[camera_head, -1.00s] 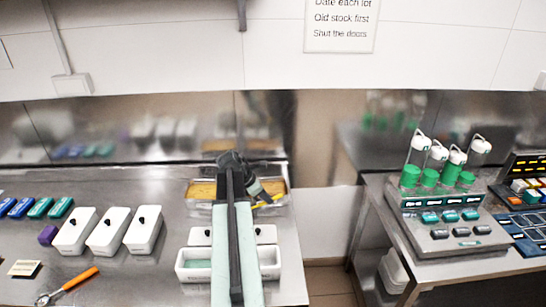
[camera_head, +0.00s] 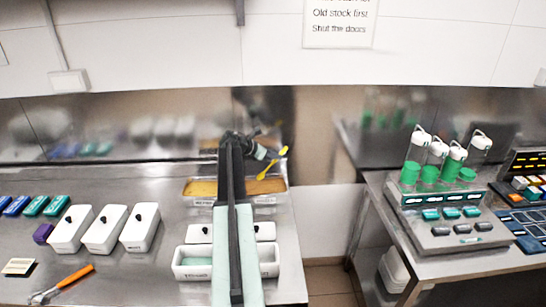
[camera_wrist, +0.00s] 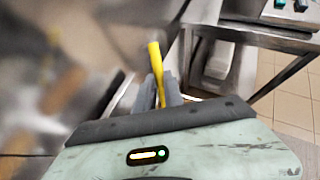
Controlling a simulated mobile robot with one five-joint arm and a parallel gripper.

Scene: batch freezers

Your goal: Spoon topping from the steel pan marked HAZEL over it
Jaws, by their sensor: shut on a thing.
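My gripper (camera_head: 262,154) is shut on a yellow spoon (camera_head: 271,164), above the back right part of the steel pans. In the wrist view the spoon (camera_wrist: 154,58) sticks out from between the two grey fingers (camera_wrist: 160,92). I cannot tell whether it carries any topping. A steel pan (camera_head: 187,200) with golden-brown filling shows left of my arm. More of the same filling and a steel rim show to the right. My arm hides the middle, so I cannot tell if this is one pan or two. The front labels are too small to read, so HAZEL is not confirmed.
A white open container (camera_head: 180,272) stands in front of the pans, partly behind my arm. Three white lidded tubs (camera_head: 104,232), a purple block (camera_head: 43,233) and an orange-handled tool (camera_head: 75,275) lie left. A gap separates this counter from the right-hand one (camera_head: 415,270).

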